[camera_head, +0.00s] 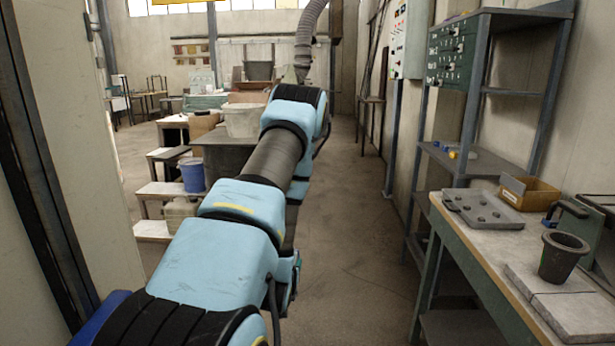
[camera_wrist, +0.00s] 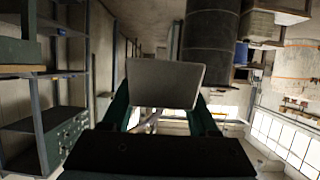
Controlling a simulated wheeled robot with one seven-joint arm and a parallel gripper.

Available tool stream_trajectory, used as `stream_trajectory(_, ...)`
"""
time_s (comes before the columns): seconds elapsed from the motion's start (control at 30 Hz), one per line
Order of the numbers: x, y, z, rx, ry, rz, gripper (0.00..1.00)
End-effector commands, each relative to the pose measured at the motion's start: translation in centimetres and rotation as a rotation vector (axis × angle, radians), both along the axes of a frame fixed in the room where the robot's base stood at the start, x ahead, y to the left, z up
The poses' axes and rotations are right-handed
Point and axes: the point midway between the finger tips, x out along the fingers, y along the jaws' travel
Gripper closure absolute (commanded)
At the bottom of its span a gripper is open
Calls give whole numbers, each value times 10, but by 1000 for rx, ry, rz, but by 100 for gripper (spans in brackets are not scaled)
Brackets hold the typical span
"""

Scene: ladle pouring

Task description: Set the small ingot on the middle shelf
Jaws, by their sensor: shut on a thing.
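In the wrist view, my gripper (camera_wrist: 163,105) is shut on the small ingot (camera_wrist: 165,83), a plain grey block with a tapered outline, held between its two green fingers. The gripper and ingot do not show in the head view, where my arm stretches ahead along the aisle. The shelf rack (camera_head: 555,95) stands at the right by the wall, apart from my arm. Its middle shelf (camera_head: 490,167) carries small blue and yellow things and has bare room. The rack also shows in the wrist view (camera_wrist: 38,118) at the left, upside down.
A green drawer cabinet (camera_head: 451,53) sits higher on the rack. Stepped stands and a blue bucket (camera_head: 192,175) are left. The aisle floor is clear.

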Motion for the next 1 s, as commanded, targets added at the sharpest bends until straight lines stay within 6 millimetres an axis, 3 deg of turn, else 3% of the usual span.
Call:
stream_trajectory(0.1,-3,30,1,0,-3,55,100)
stream_trajectory(0.3,-25,46,9,-2,2,86,100)
stream_trajectory(0.5,-51,45,24,-1,-1,84,100)
stream_trajectory(0.87,-52,44,25,-2,-3,81,100)
stream_trajectory(1.0,-48,28,25,-3,-5,37,100)
